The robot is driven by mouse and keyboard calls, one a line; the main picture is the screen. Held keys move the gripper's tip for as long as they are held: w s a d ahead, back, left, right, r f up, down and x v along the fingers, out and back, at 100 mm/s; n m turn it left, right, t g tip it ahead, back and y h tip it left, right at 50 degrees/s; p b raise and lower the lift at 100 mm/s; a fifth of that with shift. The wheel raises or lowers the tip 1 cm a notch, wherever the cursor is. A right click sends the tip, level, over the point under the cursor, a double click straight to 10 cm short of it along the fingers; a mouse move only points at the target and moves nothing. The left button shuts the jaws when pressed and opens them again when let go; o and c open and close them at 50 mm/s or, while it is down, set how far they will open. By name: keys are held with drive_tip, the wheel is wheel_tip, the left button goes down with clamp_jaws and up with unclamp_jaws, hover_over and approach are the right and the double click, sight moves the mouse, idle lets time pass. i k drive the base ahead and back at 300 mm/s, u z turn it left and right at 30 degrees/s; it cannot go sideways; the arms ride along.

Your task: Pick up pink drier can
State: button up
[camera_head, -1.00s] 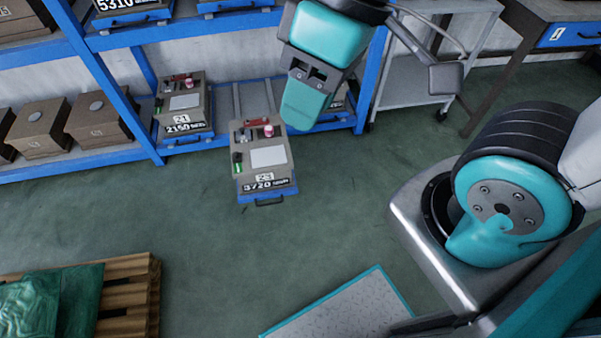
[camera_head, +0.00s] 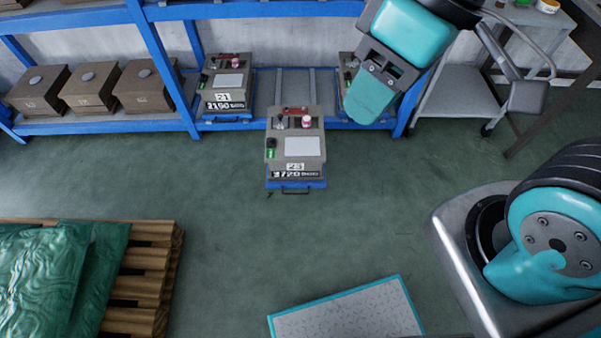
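A small pink can (camera_head: 307,122) with a pale band stands upright on the top of the grey-brown mould box marked 23 (camera_head: 275,160). That box sits on a blue tray (camera_head: 315,184) pulled out in front of the lower shelf. Another small pink can (camera_head: 235,61) stands on box 21 (camera_head: 207,98), back left. My gripper (camera_head: 368,100) points down, to the right of the can on box 23 and apart from it. It hides part of a third box (camera_head: 345,70). I see its teal end from one side, so its opening does not show.
Blue shelving (camera_head: 165,70) runs along the back, with several brown boxes (camera_head: 92,86) at left. A wooden pallet (camera_head: 140,285) with green sacks (camera_head: 45,275) lies front left. A grey cart (camera_head: 460,95) stands back right.

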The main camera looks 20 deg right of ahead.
sight(306, 119)
drive_tip(key=u, duration=0.4)
drive_tip(key=i, duration=1.4)
drive_tip(key=z, duration=0.4)
